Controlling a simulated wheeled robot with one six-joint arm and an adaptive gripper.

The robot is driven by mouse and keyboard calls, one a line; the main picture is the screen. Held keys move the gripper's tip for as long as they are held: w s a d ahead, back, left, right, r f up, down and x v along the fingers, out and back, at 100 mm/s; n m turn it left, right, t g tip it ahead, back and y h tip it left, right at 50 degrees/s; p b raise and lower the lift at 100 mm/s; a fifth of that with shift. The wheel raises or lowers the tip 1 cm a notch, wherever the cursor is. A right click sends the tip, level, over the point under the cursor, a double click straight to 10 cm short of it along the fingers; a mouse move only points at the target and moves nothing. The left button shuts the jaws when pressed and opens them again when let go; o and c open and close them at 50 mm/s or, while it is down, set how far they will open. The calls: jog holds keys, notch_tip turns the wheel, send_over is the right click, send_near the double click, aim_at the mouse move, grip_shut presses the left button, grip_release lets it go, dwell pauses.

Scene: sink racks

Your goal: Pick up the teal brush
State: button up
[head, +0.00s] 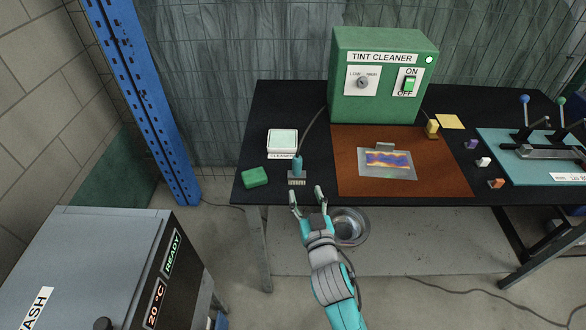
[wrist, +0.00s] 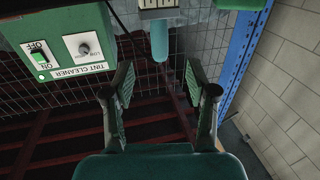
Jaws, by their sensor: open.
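The teal brush (head: 297,166) stands upright near the front left edge of the black table, handle up, with its pale bristle head at the bottom and a dark cord rising from its top. In the wrist view the brush (wrist: 160,40) hangs from the top edge, with its bristle head partly cut off. My gripper (head: 306,193) is open and empty, just in front of the table edge, short of the brush and slightly right of it. In the wrist view my gripper (wrist: 160,75) has its two fingers spread apart, with the brush beyond them, roughly centred between the tips.
A green block (head: 255,177) lies left of the brush, and a white cleaner tray (head: 282,141) is behind it. The green tint cleaner box (head: 378,80) stands at the back. A brown mat (head: 350,145) with a patterned plate (head: 387,162) lies to the right.

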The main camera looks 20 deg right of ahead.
aim_at(298, 170)
jog(key=w, duration=0.5)
jog(key=shift+d+r, duration=0.1)
jog(key=shift+d, duration=0.1)
jog(key=shift+w+d+f, duration=0.1)
jog(key=shift+w+d, duration=0.05)
jog(key=shift+w, duration=1.4)
jog(key=shift+w+d+f, duration=0.1)
jog(key=shift+w+d, duration=0.05)
jog(key=shift+w, duration=1.35)
grip_shut()
